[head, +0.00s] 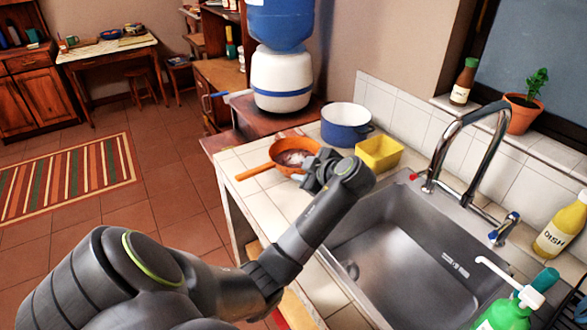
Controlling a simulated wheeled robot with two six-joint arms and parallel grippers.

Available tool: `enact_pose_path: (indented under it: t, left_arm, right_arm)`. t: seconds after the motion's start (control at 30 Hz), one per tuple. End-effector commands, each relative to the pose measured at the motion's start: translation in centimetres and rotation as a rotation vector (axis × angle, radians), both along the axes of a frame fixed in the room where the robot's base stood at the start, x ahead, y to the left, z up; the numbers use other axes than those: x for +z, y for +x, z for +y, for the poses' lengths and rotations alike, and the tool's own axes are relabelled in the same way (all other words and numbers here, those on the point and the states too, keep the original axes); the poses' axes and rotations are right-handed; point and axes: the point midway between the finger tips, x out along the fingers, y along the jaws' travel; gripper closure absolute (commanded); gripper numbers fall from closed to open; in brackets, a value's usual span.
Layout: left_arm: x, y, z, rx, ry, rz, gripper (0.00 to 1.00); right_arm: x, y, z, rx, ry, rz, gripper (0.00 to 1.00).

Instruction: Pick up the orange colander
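The orange colander (282,147) sits on the white tiled counter, left of the sink. Its long handle points left and slightly down in the picture, and its bowl looks pale inside. My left gripper (316,172) is at the lower right side of the bowl and overlaps its rim in the picture. I cannot tell whether the fingers touch the colander or how far apart they are. The gripper hides the lower right part of the bowl. My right gripper is not in view.
A blue pot (346,128) and a yellow container (380,153) stand right of the colander. A water dispenser (282,80) stands behind. The sink (400,262) with its tall faucet (437,165) is to the right. Bare tiles lie left of my forearm.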

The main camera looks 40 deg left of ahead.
Motion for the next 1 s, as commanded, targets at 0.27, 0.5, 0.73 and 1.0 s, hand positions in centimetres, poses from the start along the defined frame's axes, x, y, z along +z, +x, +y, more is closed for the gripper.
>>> enact_pose_path:
  t: [0.27,0.5,0.73,1.0]
  left_arm:
    - [-3.1,1.1,4.6,0.0,0.002,0.0,0.69]
    - [-3.7,1.5,6.0,-0.001,0.001,0.0,0.69]
    - [-5.2,2.0,7.8,-0.001,0.002,0.0,0.69]
    - [-6.3,2.7,10.1,-0.001,0.0,-0.001,0.69]
  right_arm:
    - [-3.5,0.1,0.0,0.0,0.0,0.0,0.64]
    - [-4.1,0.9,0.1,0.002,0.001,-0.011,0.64]
    - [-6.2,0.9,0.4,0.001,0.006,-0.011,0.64]
    - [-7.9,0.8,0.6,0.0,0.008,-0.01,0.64]
